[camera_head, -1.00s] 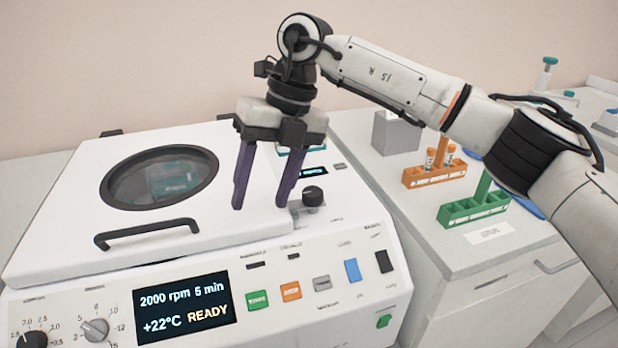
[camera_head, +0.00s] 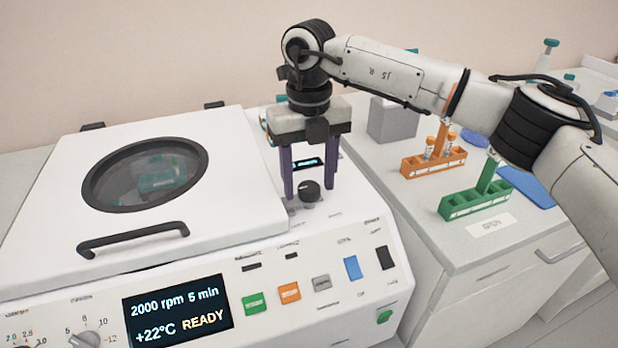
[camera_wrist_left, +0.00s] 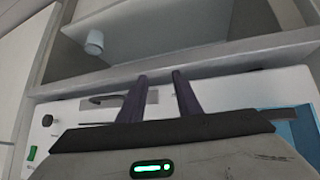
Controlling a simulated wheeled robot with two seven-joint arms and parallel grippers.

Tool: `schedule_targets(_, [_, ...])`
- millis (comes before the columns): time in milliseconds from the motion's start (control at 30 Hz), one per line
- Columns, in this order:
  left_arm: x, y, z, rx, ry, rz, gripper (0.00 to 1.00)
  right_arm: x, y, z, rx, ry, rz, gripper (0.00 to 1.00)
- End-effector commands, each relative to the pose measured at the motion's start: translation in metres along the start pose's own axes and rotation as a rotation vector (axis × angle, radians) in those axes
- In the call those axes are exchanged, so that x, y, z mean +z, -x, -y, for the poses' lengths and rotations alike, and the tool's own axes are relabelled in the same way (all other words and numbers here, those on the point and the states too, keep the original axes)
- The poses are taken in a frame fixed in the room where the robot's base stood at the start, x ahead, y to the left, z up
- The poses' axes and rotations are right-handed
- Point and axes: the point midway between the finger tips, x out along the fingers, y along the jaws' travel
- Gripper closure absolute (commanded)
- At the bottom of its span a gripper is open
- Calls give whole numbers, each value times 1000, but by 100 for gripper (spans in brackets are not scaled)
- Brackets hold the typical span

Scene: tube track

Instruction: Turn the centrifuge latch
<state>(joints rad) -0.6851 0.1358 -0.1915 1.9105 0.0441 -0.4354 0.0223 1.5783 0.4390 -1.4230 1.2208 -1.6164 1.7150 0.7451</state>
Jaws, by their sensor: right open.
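The white centrifuge (camera_head: 235,265) fills the left and middle of the head view. Its lid (camera_head: 225,160) is down, with a round dark window and a black handle. The latch is a black knob (camera_head: 309,191) on the top face, just right of the lid. My right gripper (camera_head: 309,192) is open and points down, with one purple finger on each side of the knob. Whether the fingertips touch the knob or its surroundings, I cannot tell. My left gripper (camera_wrist_left: 160,75) shows only in the left wrist view, its two fingers apart with nothing between them.
The front display (camera_head: 178,309) reads 2000 rpm 5 min, +22°C, READY. On the right bench stand an orange rack (camera_head: 433,164) with tubes, a green rack (camera_head: 474,204) and a grey block (camera_head: 391,122). My right arm crosses above the bench.

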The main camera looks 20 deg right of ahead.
Motion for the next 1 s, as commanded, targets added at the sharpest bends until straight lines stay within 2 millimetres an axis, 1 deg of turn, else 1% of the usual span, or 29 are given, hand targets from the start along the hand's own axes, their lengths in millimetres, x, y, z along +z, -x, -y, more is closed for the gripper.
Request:
schedule_targets(100, [1, 0, 0, -1, 1, 2, 69, 0, -3, 0, 0, 0, 0, 48])
schedule_targets(300, [2, 0, 1, -1, 1, 3, 69, 0, -4, 0, 0, 0, 0, 48])
schedule_targets(467, [2, 0, 1, -2, 1, 4, 69, 0, -3, 0, 0, 0, 0, 75])
schedule_targets(500, [2, 0, 1, -2, 1, 4, 69, 0, -3, 0, 0, 0, 0, 82])
schedule_targets(533, [2, 0, 1, -2, 1, 4, 69, 0, -3, 0, 0, 0, 0, 87])
schedule_targets(567, [2, 0, 1, -2, 1, 4, 69, 0, -3, 0, 0, 0, 0, 89])
schedule_targets(833, [2, 0, 1, -2, 1, 5, 69, 0, -3, 0, 0, 29, 0, 89])
schedule_targets(1000, [2, 1, 1, -2, 1, 6, 69, 0, -3, 0, 0, 106, 0, 89])
